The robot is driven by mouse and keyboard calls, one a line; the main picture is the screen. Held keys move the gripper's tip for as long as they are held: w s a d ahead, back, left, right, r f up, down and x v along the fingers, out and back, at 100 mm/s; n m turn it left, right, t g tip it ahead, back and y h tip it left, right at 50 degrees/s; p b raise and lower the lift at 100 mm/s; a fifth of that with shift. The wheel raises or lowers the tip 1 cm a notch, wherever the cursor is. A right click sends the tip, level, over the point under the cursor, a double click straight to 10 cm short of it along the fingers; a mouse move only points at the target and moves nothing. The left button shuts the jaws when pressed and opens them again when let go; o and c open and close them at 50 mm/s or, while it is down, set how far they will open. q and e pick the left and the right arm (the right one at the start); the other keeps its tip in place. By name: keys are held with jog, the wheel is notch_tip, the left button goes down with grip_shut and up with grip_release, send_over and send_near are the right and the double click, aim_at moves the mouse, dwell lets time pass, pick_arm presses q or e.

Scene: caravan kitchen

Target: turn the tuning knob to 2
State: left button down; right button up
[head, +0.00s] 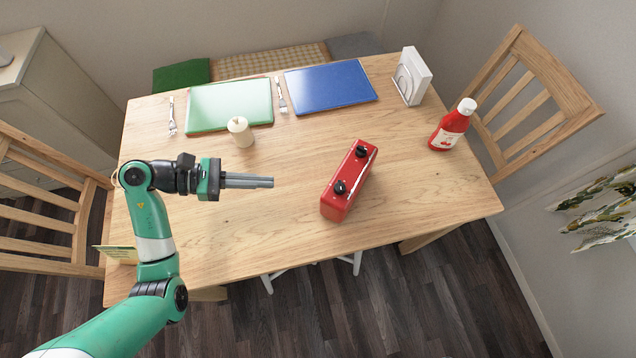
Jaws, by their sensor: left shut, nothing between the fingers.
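A red radio (351,181) stands on the wooden table, right of the middle, seen from above. It has two black knobs on its top: one near the far end (361,152) and one near the front end (341,187). I cannot tell which is the tuning knob, and any numbers or pointer marks are too small to read. My left gripper (272,182) is above the table to the left of the radio, apart from it. Its fingers are shut and empty, pointing right toward the radio. My right gripper is not in view.
A white candle (240,132) stands beyond my left gripper. Green (230,105) and blue (330,86) placemats and cutlery lie at the back. A ketchup bottle (453,126) and a white napkin holder (411,77) stand at the right. The table (430,195) is clear around the radio.

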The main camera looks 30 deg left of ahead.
pick_arm(q)
send_near(338, 183)
jog(key=x, duration=0.5)
jog(key=shift+w+f+p, duration=0.15)
jog(key=shift+f+p, duration=0.1)
jog(key=shift+p, duration=0.1)
jog(key=shift+w+d, duration=0.45)
jog(key=shift+d, duration=0.1)
